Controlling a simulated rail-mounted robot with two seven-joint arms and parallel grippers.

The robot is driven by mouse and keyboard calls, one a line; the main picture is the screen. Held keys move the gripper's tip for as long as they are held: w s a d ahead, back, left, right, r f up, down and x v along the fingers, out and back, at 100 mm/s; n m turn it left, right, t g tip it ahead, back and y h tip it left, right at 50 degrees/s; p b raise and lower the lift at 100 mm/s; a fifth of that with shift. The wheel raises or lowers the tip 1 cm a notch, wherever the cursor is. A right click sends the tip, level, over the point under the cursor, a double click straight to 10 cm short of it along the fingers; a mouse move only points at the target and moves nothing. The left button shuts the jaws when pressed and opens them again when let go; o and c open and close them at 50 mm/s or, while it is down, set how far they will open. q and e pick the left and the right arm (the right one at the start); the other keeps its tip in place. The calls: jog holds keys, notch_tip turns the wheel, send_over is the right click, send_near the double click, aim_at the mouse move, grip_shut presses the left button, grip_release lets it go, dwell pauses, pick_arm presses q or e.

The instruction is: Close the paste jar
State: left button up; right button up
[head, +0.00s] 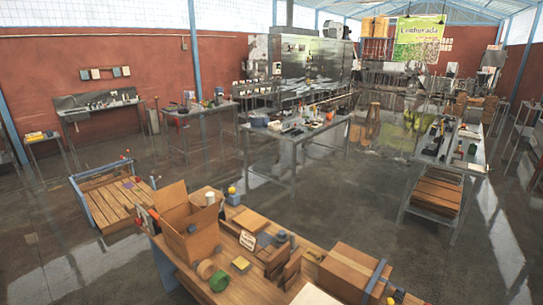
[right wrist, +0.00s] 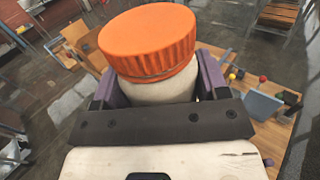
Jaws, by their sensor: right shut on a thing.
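The paste jar, a white jar (right wrist: 158,92) with a wide ribbed orange lid (right wrist: 148,38), fills the middle of the right wrist view. The lid sits on top of the jar's mouth; I cannot tell whether it is screwed tight. My right gripper (right wrist: 157,82) has purple fingers on both sides of the white body, just under the lid, and is shut on the jar. The jar's lower part is hidden behind the gripper's dark bar. In the head view I cannot make out the jar or either gripper. My left gripper is in neither view.
A wooden workbench (head: 222,290) in front carries an open cardboard box (head: 188,240), a closed carton (head: 348,272), tape rolls (head: 218,281) and small items. A wooden pallet cart (head: 118,200) stands to its left. Metal tables (head: 300,137) stand behind; open floor lies between.

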dwell(0.4)
jog(key=shift+a, duration=0.1)
jog(key=a+f+n+g+y, duration=0.4)
jog(key=a+f+n+y, duration=0.4)
jog(key=a, duration=0.6)
jog(key=shift+s+a+f+y, duration=0.3)
jog(key=shift+s+f+y, duration=0.15)
jog(key=shift+f+y, duration=1.15)
jog(key=shift+r, duration=0.2)
